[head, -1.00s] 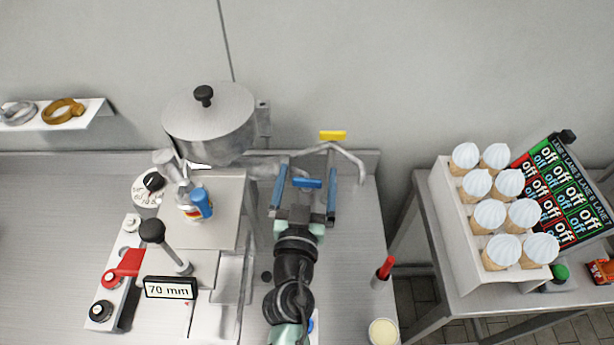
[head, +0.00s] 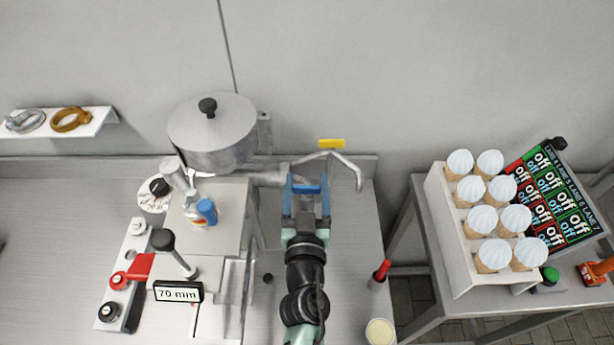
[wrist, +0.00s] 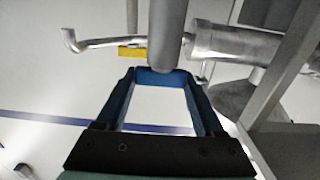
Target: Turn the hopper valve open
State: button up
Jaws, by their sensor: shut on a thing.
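The hopper (head: 215,140) is a grey metal pot with a lid and black knob, at the upper middle of the head view. A grey pipe (head: 266,178) runs right from its base. A blue bar-shaped valve handle (head: 307,189) lies at the pipe's right end. In the wrist view the handle (wrist: 160,76) spans crosswise between the fingertips, with a grey rod (wrist: 168,30) above it. My gripper (head: 308,184) has blue fingers, one on each side of the handle, and is shut on it. In the wrist view its fingertips (wrist: 162,80) touch the handle's ends.
A bent metal tube (head: 343,164) and a yellow piece (head: 331,143) are just beyond the handle. A rack of white-topped cones (head: 445,205) is on the right table.

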jog(key=shift+y, duration=0.4)
jog(key=o, duration=1.4)
jog(key=s, duration=1.3)
jog(key=shift+d, duration=0.1)
